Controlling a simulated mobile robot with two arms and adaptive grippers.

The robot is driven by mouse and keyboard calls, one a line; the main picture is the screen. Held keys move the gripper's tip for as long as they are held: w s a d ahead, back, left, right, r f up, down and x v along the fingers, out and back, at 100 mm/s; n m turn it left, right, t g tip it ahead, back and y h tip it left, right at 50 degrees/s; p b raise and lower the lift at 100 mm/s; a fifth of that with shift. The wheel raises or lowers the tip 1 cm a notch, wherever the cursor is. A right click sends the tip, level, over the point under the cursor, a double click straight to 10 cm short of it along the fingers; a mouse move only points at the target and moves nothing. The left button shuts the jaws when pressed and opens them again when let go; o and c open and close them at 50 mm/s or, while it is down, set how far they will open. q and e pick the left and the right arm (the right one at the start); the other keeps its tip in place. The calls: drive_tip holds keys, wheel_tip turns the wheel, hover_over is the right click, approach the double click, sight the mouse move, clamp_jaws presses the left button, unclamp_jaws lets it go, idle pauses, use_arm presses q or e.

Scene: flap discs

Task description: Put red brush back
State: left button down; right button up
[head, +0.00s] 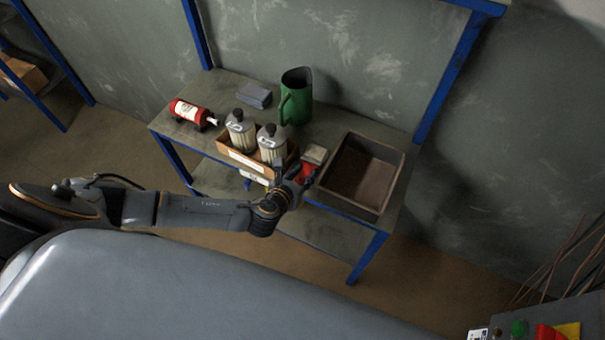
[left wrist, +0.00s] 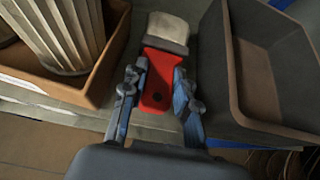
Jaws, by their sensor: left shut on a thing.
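The red brush (left wrist: 158,82) has a red handle and pale bristles. It lies between the fingers of my left gripper (left wrist: 155,95) in the left wrist view, and the fingers are shut on its handle, bristles pointing away from me. In the head view the brush (head: 316,153) shows between the wooden box and the dark tray, partly hidden by my left gripper (head: 302,180) at the table's front edge. I cannot tell whether the brush touches the table. My right gripper is not in view.
A wooden box (head: 236,158) with bottles stands left of the brush. A dark empty tray (head: 371,207) stands right, close to my gripper. A green jug (head: 297,97), a grey block (head: 254,95) and a red extinguisher-like bottle (head: 190,113) are on the blue-legged table (head: 226,88).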

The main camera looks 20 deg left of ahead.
use_arm(q)
drive_tip(key=c, duration=1)
unclamp_jaws()
drive_tip(key=shift+s+r, duration=0.1)
drive_tip(key=shift+s, duration=0.05)
drive_tip(key=v, duration=1.1)
drive_tip(key=shift+s+a+r, duration=0.1)
drive_tip(key=shift+s+r, duration=0.1)
drive_tip(key=shift+s, duration=0.15)
